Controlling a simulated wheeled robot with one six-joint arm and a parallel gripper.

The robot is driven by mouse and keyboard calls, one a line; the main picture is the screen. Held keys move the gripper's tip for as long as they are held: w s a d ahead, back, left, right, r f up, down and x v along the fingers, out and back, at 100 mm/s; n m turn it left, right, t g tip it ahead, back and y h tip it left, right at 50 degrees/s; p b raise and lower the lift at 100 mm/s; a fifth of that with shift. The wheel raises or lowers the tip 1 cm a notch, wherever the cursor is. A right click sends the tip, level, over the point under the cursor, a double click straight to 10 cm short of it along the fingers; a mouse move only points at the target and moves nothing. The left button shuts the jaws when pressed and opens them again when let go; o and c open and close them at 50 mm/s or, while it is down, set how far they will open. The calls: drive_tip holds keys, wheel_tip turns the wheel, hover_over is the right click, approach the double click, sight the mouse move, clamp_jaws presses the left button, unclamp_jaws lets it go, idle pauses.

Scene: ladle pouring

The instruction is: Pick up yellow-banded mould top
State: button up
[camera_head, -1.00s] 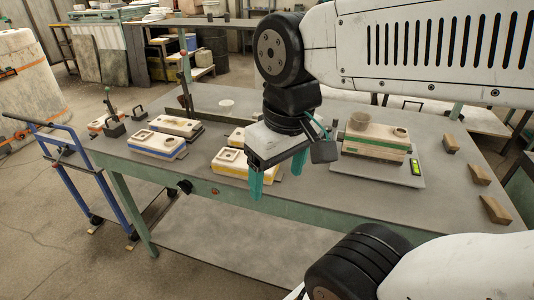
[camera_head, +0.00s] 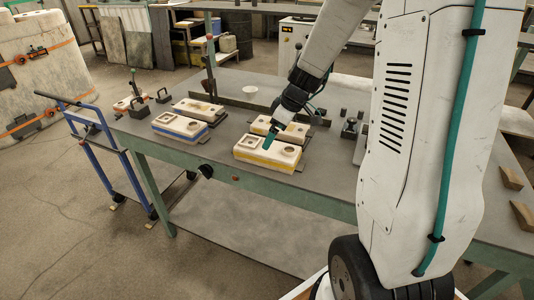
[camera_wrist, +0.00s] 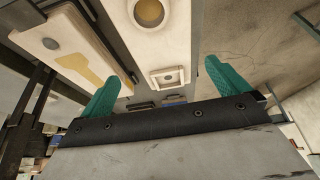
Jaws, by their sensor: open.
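The yellow-banded mould top (camera_head: 266,158) lies flat on the table, a pale block with a yellow stripe along its front side. A square opening is at its left and a round one at its right. My gripper (camera_head: 271,137) is over its back edge, with teal fingers pointing down. In the wrist view, my gripper (camera_wrist: 164,72) is open and empty, with the mould top (camera_wrist: 169,50) lying beyond and between the fingers. Its round opening looks golden inside. Contact is not visible. The other mould half (camera_wrist: 45,20), with a golden cavity, lies to the left there.
That half also shows behind the mould top (camera_head: 299,131). A blue-banded block (camera_head: 180,127) and another pale block (camera_head: 198,109) lie to the left. Wooden wedges (camera_head: 511,178) lie at right. My arm hides much of the table's right side.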

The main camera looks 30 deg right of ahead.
drive_tip(key=x, duration=0.7)
drive_tip(key=shift+s+a+f, duration=0.15)
drive_tip(key=shift+f, duration=0.15)
drive_tip(key=c, duration=1.7)
drive_tip(key=shift+r, duration=0.1)
drive_tip(key=shift+r, duration=1.85)
drive_tip(key=s, duration=1)
drive_tip(key=s+d+r, duration=0.1)
drive_tip(key=s, duration=0.5)
drive_tip(key=shift+d+r, duration=0.1)
